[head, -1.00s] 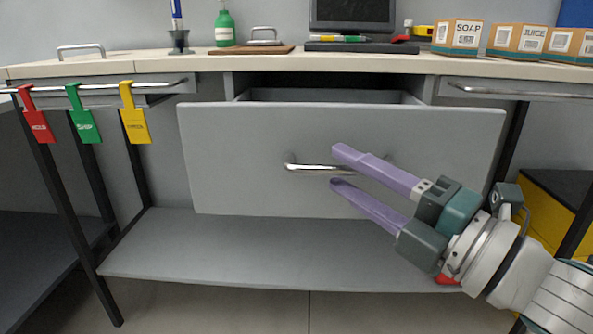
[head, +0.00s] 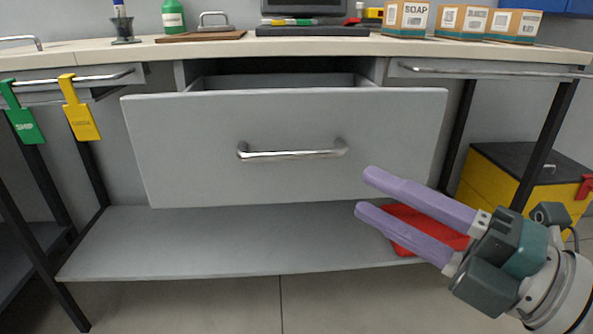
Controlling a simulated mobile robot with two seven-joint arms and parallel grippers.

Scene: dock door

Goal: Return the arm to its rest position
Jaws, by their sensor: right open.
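My right gripper (head: 362,191) is open and empty. Its two purple fingers are apart, low and to the right of the drawer handle, and touch nothing that I can make out. The grey drawer (head: 290,185) under the bench top is pulled partly open. Its metal bar handle (head: 291,154) is free of the gripper. My left gripper is not in view.
A red object (head: 405,240) lies on the lower shelf (head: 220,245), partly hidden behind my right gripper. A yellow case (head: 478,180) stands at the right by the bench leg. Boxes, including a soap box (head: 407,19), stand on the bench top (head: 330,46). Green (head: 26,126) and yellow tags (head: 81,121) hang from the left rail.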

